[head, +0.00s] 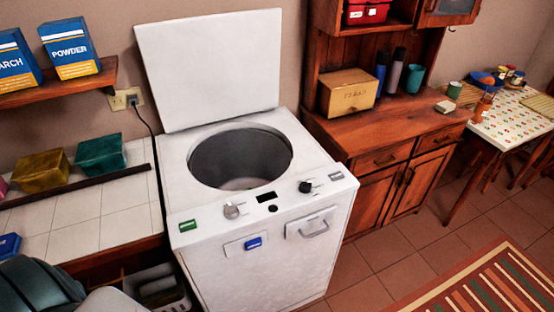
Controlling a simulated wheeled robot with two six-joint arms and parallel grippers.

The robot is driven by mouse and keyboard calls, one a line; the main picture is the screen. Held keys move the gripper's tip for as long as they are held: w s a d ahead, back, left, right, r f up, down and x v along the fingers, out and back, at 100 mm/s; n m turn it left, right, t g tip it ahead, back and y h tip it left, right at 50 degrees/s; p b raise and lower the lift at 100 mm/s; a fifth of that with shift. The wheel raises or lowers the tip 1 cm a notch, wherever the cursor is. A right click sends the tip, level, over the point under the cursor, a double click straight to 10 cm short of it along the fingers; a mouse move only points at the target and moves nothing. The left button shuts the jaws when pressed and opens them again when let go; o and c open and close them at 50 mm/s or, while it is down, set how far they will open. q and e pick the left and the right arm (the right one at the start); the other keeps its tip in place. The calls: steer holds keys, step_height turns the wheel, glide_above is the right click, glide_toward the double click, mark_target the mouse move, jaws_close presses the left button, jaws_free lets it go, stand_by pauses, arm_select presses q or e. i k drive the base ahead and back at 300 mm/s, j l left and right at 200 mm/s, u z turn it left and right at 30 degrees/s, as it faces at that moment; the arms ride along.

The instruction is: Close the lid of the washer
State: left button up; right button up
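The white washer (246,245) stands in the middle of the head view, with knobs and a small dark display on its top front. Its flat white lid (212,70) is raised and stands upright at the back, near the wall. The round drum opening (240,158) is uncovered and looks empty. A dark, rounded part of my own arm shows at the bottom left corner. Neither of my grippers shows in this view.
A tiled counter (75,219) with green (101,154) and yellow (41,171) boxes is left of the washer, below a shelf (60,84) holding two blue boxes. A wooden cabinet (390,130) stands right. Tiled floor (365,296) is open at front right, beside a striped rug (490,285).

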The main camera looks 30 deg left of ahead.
mark_target(201, 70)
steer(key=u, duration=1.1)
steer(key=i+l, duration=0.15)
steer(key=l, duration=0.25)
steer(key=i+l, duration=0.15)
steer(key=l, duration=0.2)
steer(key=i+l+u, duration=0.1)
steer(key=l, duration=0.3)
steer(key=i+l, duration=0.2)
steer(key=l, duration=0.15)
steer(key=i+l, duration=0.1)
steer(key=l, duration=0.3)
steer(key=i+u, duration=0.05)
